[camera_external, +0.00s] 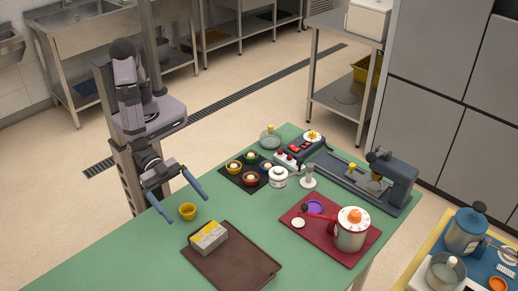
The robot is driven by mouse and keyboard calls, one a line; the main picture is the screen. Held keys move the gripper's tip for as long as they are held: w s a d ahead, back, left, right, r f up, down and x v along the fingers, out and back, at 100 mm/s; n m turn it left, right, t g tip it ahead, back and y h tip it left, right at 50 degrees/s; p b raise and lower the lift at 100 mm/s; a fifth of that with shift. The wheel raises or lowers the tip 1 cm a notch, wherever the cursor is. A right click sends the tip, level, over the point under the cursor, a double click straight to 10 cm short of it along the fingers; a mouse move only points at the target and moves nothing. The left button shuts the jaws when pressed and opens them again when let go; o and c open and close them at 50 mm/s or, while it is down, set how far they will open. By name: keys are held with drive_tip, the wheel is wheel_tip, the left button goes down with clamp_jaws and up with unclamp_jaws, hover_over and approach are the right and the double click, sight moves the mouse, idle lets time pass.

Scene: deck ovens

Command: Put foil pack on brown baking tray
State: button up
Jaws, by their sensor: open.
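A box-shaped pack (208,236), silver-grey with a yellow top part, appears to be the foil pack. It rests at the upper left part of the brown baking tray (240,269), and whether its whole underside lies on the tray is hard to tell. The tray lies flat on the green table near its front left. My gripper (187,203) is open with blue fingers spread, above the table's left edge. It is up and to the left of the pack, apart from it, with nothing visible between the fingers.
A small yellow cup (188,212) stands just below my gripper. A dark mat with several small bowls (250,179) lies behind. A red tray (300,235) with a pot (351,230) is to the right. Green table (222,206) is clear between the cup and the red tray.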

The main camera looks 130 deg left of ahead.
drive_tip(key=shift+s+a+f+g, duration=0.3)
drive_tip(key=shift+a+f+g, duration=0.1)
drive_tip(key=shift+g, duration=0.3)
drive_tip(key=s+a+f+g, duration=0.1)
drive_tip(key=s+a+g, duration=0.1)
drive_tip(key=s, duration=0.1)
drive_tip(key=s+a+f+g+h, duration=0.1)
drive_tip(key=s+a+g, duration=0.1)
drive_tip(key=s, duration=0.1)
drive_tip(key=s+a+g, duration=0.2)
drive_tip(key=s, duration=0.2)
drive_tip(key=shift+a+f, duration=0.1)
drive_tip(key=shift+f, duration=0.3)
drive_tip(key=s+a+g+y, duration=0.1)
drive_tip(key=s+a+g, duration=0.5)
drive_tip(key=s, duration=0.9)
drive_tip(key=a, duration=0.3)
drive_tip(key=shift+s+r, duration=0.4)
